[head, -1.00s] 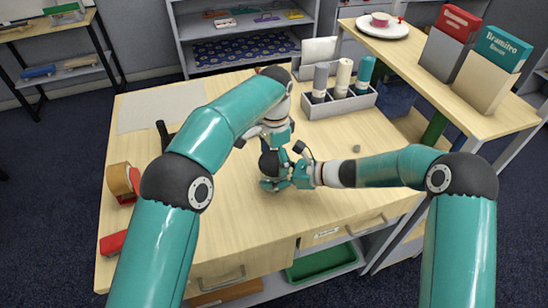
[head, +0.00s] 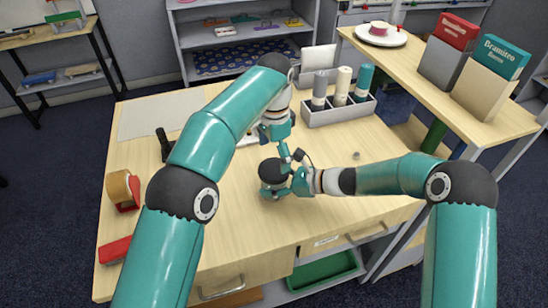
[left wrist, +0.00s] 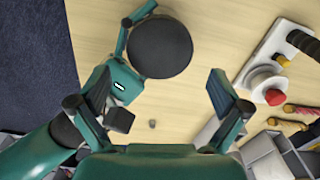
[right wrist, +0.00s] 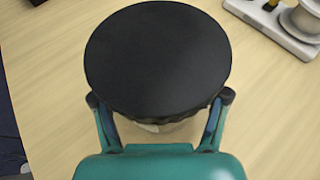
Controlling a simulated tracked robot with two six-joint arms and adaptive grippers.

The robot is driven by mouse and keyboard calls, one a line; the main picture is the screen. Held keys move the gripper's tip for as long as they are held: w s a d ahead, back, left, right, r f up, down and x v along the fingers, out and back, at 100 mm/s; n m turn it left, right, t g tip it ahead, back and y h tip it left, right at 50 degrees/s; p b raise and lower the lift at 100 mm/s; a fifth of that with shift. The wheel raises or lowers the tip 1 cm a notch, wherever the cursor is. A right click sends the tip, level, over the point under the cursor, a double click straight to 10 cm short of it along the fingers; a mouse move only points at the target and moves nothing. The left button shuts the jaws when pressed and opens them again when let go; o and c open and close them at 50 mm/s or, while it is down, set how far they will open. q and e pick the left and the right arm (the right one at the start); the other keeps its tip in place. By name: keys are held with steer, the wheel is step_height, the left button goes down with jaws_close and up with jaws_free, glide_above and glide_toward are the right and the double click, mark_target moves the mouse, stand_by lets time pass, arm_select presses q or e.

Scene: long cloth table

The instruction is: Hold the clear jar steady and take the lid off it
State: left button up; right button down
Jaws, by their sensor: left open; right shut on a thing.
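The jar stands upright on the wooden table with its round black lid (head: 272,170) on top. My right gripper (head: 282,186) is shut on the jar (right wrist: 165,126) from the right side, below the lid. The lid (right wrist: 158,58) fills much of the right wrist view and hides most of the jar. My left gripper (head: 287,158) is above and a little behind the lid in the head view. In the left wrist view its fingers (left wrist: 162,92) are spread and empty, and the lid (left wrist: 160,47) shows beyond them, apart from both fingertips.
A grey caddy (head: 338,112) with several cylinders stands at the back right. A tape dispenser (head: 123,190) and a red item (head: 114,250) lie at the left edge. A light device with a red button (left wrist: 275,97) is near the left gripper. The front of the table is clear.

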mark_target(274, 169)
arm_select(q)
steer(key=shift+s+a+m, duration=0.1)
steer(key=shift+s+m, duration=0.1)
steer(key=shift+m, duration=0.4)
steer(key=r+m, duration=0.1)
steer(key=m, duration=0.1)
steer(key=shift+a+r+m, duration=0.25)
steer(key=shift+r+m, duration=0.05)
steer(key=shift+r, duration=0.05)
steer(key=shift+r+m, duration=0.8)
steer(key=shift+m, duration=0.4)
steer(key=shift+w+d+r, duration=0.1)
steer(key=shift+r, duration=0.05)
steer(key=shift+w+d, duration=0.1)
steer(key=shift+d, duration=0.05)
steer(key=shift+d+f, duration=0.1)
steer(key=shift+f, duration=4)
steer(key=c, duration=1.1)
